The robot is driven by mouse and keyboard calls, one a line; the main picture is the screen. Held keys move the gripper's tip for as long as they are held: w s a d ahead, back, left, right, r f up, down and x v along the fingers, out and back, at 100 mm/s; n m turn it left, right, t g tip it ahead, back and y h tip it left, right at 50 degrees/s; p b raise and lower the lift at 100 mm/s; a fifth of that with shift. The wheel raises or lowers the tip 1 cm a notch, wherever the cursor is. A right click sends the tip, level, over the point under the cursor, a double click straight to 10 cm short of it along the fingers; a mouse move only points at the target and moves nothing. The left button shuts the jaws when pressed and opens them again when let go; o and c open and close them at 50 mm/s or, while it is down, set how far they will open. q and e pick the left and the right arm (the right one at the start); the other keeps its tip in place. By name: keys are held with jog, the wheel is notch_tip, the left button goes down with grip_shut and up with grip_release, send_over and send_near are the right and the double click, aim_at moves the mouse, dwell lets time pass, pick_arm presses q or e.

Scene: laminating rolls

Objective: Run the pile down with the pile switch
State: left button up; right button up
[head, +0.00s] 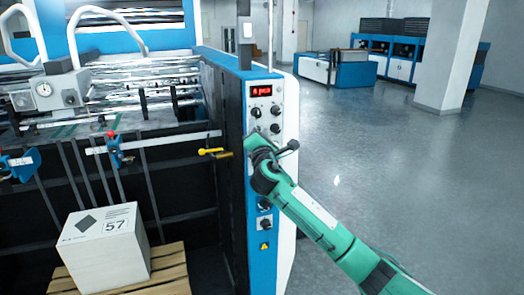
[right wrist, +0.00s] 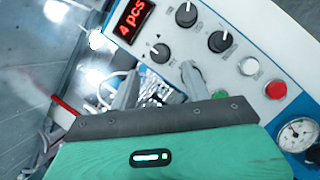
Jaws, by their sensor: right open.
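The control panel (head: 262,100) on the blue and white machine column carries a red display (head: 264,90) and several black knobs. In the right wrist view, the display (right wrist: 133,19) reads "4 pcs". One black knob (right wrist: 160,53) with small arrow-like marks lies between the tips of my right gripper (right wrist: 160,78). I cannot tell whether the fingers touch it, or read its label to confirm it is the pile switch. My right gripper (head: 256,143) is open at the panel, its fingers partly hidden in the head view. The pile, a white block marked 57 (head: 105,250), sits on a wooden pallet (head: 165,275).
Other black knobs (right wrist: 220,41), a white button (right wrist: 249,66), a red button (right wrist: 276,90) and a gauge (right wrist: 297,134) are close by. A yellow-handled lever (head: 212,151) sticks out left of the column. Open floor (head: 400,160) lies to the right.

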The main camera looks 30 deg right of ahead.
jog(key=b+v, duration=0.2)
jog(key=v, duration=0.6)
jog(key=shift+s, duration=0.1)
